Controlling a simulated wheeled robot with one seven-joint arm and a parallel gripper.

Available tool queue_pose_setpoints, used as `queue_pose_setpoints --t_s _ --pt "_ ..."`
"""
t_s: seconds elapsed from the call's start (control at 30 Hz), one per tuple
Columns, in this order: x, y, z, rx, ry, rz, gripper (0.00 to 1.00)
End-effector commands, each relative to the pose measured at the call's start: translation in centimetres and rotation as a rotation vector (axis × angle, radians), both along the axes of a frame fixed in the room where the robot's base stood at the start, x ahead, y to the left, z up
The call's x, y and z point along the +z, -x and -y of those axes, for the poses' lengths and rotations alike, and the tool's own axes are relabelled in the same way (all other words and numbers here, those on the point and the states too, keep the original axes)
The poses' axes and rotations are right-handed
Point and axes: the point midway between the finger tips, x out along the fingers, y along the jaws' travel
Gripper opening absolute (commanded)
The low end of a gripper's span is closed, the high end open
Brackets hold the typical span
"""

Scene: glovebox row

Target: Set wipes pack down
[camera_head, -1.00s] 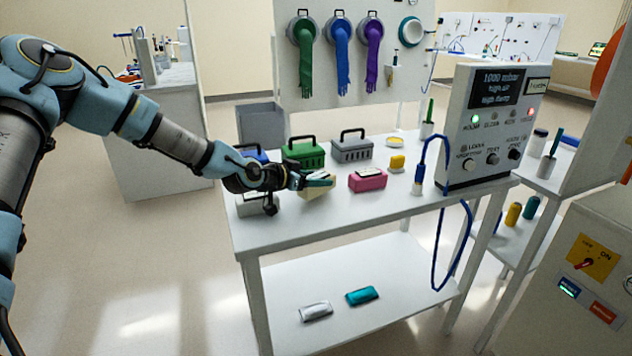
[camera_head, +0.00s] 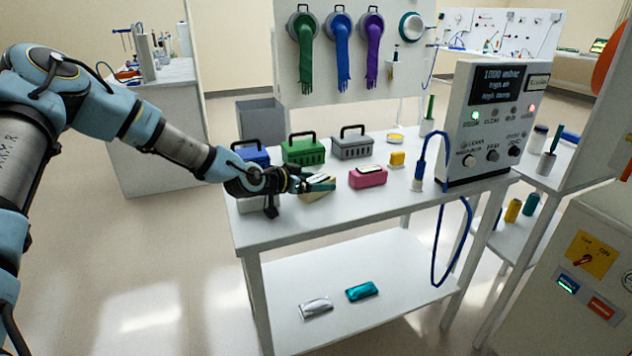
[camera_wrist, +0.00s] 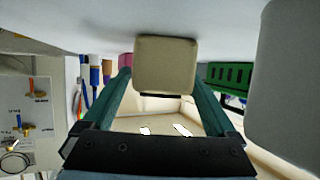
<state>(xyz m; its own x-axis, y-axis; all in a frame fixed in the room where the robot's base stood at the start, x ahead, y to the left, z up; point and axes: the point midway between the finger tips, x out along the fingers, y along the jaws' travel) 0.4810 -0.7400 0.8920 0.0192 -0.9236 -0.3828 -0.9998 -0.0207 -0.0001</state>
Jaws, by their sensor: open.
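A beige pack (camera_head: 318,193), which I take to be the wipes pack, rests on the white table top near its left end. In the wrist view the beige pack (camera_wrist: 165,64) sits between the tips of my gripper (camera_wrist: 163,85), against the table surface, which shows at the top. My gripper (camera_head: 318,183) is open around it, with its two green fingers on either side. Whether a finger still touches it I cannot tell. In the head view the fingers hide part of the pack.
Blue (camera_head: 250,153), green (camera_head: 303,150) and grey (camera_head: 352,144) boxes stand behind. A control panel (camera_head: 490,125) stands at right. The table's front strip is clear.

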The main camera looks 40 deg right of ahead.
Motion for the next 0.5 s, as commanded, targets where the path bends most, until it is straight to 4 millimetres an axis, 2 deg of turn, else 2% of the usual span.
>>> queue_pose_setpoints --t_s 0.17,0.27,0.5 --pt "0.4 -0.1 -0.6 0.001 0.0 0.001 0.92" --pt "0.9 -0.1 -2.1 0.001 0.0 0.003 0.92" --pt "2.8 -0.1 -6.9 0.003 0.0 0.002 0.92"
